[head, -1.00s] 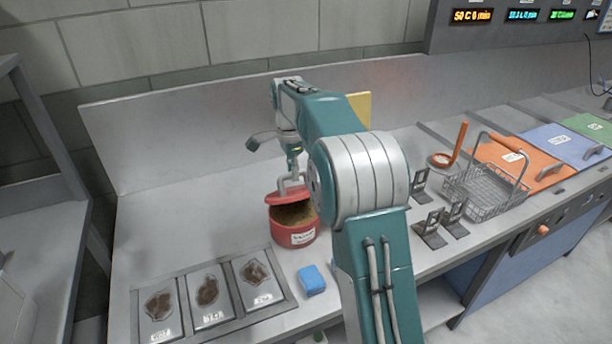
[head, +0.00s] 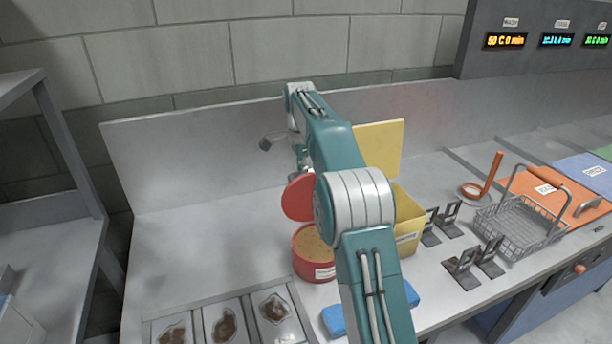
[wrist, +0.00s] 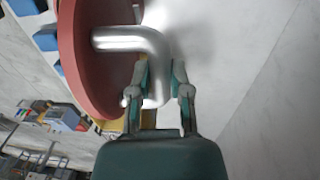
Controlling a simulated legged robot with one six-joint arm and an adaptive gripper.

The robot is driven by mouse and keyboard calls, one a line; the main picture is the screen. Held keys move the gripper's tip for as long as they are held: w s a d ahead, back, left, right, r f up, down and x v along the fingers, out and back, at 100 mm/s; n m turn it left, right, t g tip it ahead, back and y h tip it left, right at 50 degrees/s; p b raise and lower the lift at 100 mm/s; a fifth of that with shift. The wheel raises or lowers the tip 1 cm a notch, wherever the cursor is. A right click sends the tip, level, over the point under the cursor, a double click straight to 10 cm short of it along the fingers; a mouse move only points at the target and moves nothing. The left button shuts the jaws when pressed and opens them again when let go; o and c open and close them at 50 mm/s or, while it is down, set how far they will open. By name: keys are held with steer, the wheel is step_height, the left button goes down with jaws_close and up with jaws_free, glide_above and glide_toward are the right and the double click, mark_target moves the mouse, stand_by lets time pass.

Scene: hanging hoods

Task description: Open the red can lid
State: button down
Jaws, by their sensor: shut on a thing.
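The red can (head: 316,262) stands on the steel counter, filled with a tan, grainy content. Its round red lid (head: 299,198) is tilted up nearly upright at the can's back edge, leaving the top open. In the wrist view the lid (wrist: 98,62) shows edge-on at the left, with a silver bent handle (wrist: 140,42) sticking out from it. My gripper (wrist: 162,80) is shut on this handle, one finger on each side of it. In the head view my arm hides part of the can's right side and most of the gripper.
A yellow box (head: 405,222) with its lid raised stands right of the can, partly behind my arm. A blue block (head: 336,320) lies in front. Trays with dark patties (head: 275,308) sit front left. Metal brackets (head: 474,262) and a wire basket (head: 520,220) stand at right. The counter's left is clear.

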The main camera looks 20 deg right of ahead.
steer(key=shift+w+a+f, duration=0.1)
steer(key=shift+w+f, duration=0.1)
steer(key=shift+w, duration=0.35)
steer(key=shift+w+f, duration=0.15)
steer(key=shift+w, duration=0.4)
steer(key=c, duration=0.6)
jaws_free()
